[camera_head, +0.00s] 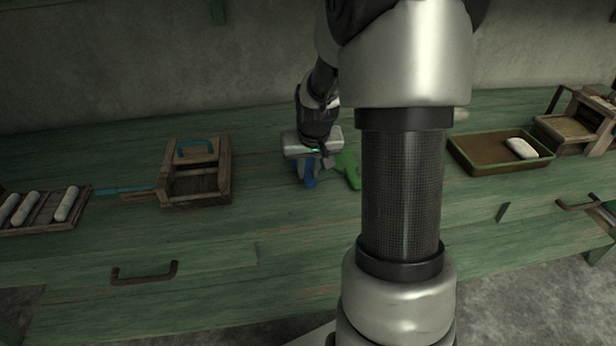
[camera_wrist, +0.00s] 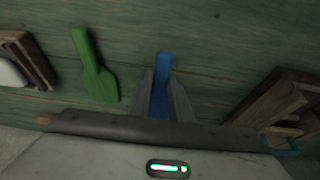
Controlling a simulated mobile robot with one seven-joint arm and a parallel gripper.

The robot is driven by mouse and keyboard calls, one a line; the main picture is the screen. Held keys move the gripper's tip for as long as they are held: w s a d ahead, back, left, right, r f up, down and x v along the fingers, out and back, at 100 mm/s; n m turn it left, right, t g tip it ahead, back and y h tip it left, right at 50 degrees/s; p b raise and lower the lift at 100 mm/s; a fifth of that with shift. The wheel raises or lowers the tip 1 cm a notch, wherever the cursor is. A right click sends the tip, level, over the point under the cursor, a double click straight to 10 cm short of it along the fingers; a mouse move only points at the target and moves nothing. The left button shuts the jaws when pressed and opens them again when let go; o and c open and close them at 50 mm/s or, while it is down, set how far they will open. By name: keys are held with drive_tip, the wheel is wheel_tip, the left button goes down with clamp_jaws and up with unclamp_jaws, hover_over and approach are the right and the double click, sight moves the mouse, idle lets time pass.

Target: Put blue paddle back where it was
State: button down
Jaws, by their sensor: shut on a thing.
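The blue paddle (camera_head: 309,181) is below my gripper (camera_head: 315,162), over the green bench (camera_head: 270,215). In the wrist view the blue paddle (camera_wrist: 160,90) stands between the two fingers of my gripper (camera_wrist: 160,100), which is shut on it. I cannot tell whether the paddle touches the bench top. A green paddle (camera_head: 348,169) lies on the bench just to the right of the blue one. In the wrist view the green paddle (camera_wrist: 95,66) lies to the left, apart from my fingers. My arm hides part of the bench right of the green paddle.
A wooden box frame with a blue handle (camera_head: 196,172) stands to the left, with a blue-tipped stick (camera_head: 125,190) beside it. A rack of pale rolls (camera_head: 38,208) is at far left. A tray (camera_head: 470,153) with a white block (camera_head: 521,148) is to the right. The front-middle bench top is clear.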

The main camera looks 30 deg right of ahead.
drive_tip(key=shift+f, duration=0.9)
drive_tip(key=shift+f, duration=0.1)
drive_tip(key=c, duration=1.6)
unclamp_jaws()
drive_tip(key=shift+r, duration=0.4)
drive_tip(key=p+v, duration=0.3)
drive_tip(key=v, duration=0.8)
drive_tip(key=shift+s+r, duration=0.15)
drive_tip(key=shift+r, duration=0.05)
